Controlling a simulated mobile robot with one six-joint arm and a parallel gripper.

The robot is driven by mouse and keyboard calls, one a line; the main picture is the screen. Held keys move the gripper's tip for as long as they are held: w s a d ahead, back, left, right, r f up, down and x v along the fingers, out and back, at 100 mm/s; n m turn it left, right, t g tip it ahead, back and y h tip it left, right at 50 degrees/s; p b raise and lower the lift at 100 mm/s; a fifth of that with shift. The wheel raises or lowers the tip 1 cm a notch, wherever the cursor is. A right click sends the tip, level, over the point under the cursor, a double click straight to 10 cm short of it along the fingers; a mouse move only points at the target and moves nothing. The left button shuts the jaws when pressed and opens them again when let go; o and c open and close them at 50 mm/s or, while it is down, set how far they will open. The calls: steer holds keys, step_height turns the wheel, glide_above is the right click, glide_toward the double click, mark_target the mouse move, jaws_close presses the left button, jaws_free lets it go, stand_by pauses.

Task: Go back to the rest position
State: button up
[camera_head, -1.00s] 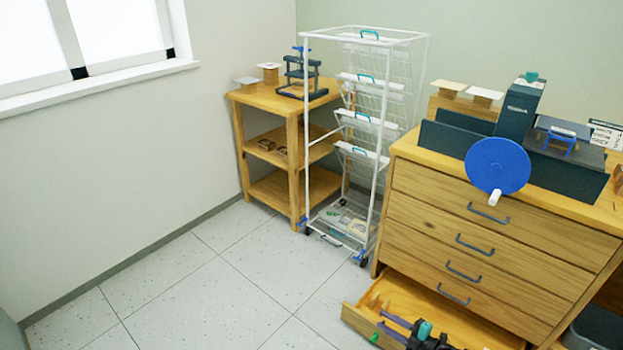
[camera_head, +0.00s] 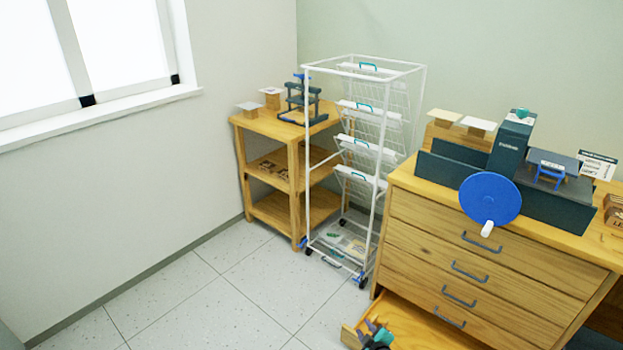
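My gripper (camera_head: 371,329) shows only in part at the bottom edge of the head view, as dark, teal and purple pieces. It is at the left end of the open bottom drawer (camera_head: 422,322) of the wooden cabinet (camera_head: 400,225). It overlaps the drawer in the picture, and I cannot tell whether it touches it. Whether its fingers are open or shut, or hold anything, cannot be made out. The rest of my arm is out of frame.
A white wire drying rack (camera_head: 306,170) on casters stands left of the cabinet. A wooden shelf (camera_head: 262,122) with a small press (camera_head: 303,100) is behind it. A press with a blue wheel (camera_head: 490,199) sits on the cabinet. The floor (camera_head: 190,300) at left is clear.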

steer(key=s+d+f+m+g+h+p, duration=0.15)
steer(key=s+m+g, duration=0.3)
steer(key=s, duration=0.55)
steer(key=s+f+m+g+h+p, duration=0.1)
steer(key=s+f+m+g+h, duration=0.15)
steer(key=s+g, duration=0.45)
steer(key=s+a+r+m+g+y, duration=0.1)
steer(key=s+a+m+g, duration=0.1)
steer(key=s, duration=0.8)
steer(key=s+a+r+m+g+y, duration=0.1)
steer(key=s+m+g, duration=0.1)
steer(key=s, duration=0.8)
steer(key=shift+a+g, duration=0.35)
steer(key=shift+g, duration=0.3)
